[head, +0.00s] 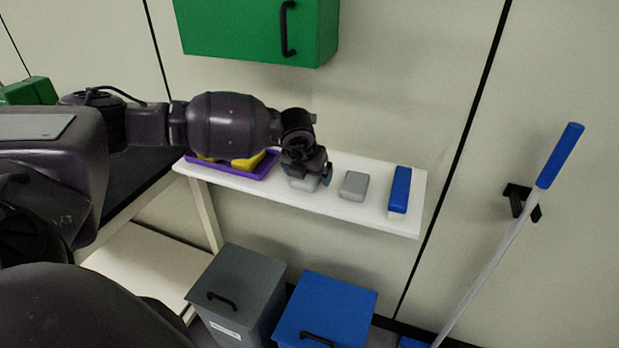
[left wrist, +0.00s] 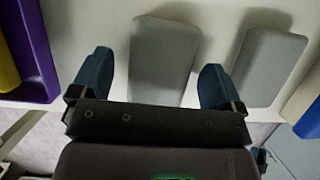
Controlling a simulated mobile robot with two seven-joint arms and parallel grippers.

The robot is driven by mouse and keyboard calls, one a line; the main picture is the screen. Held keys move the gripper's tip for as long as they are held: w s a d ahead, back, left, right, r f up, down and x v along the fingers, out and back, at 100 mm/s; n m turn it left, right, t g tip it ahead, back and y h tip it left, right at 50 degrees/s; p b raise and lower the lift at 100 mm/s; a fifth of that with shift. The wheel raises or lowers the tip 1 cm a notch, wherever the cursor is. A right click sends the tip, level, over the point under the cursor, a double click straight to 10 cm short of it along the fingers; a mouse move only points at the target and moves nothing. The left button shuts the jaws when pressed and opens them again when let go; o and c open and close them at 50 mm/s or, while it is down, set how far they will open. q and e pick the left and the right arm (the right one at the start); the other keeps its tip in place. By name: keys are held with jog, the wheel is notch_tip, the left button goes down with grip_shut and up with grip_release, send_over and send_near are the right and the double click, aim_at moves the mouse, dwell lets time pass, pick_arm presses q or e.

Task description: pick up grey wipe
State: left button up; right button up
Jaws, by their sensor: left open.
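Two grey wipes lie on the white shelf. One grey wipe (left wrist: 162,58) is in the left wrist view between the open fingers of my left gripper (left wrist: 155,80), with a gap to each finger. In the head view this wipe (head: 304,183) is partly hidden under my left gripper (head: 308,172). The other grey wipe (head: 354,185) lies apart to the right; it also shows in the left wrist view (left wrist: 268,65), beyond the right finger. My left gripper is open and holds nothing. My right gripper is not in view.
A purple tray (head: 262,168) with yellow things stands left of the wipes. A blue-and-white brush-like object (head: 400,190) lies at the shelf's right end. A green cabinet (head: 250,30) hangs above. Grey (head: 240,285) and blue (head: 335,300) bins stand below the shelf (head: 372,217).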

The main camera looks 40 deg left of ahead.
pick_arm(q)
jog(key=shift+f, duration=0.2)
jog(key=shift+c, duration=0.2)
jog(key=c, duration=0.9)
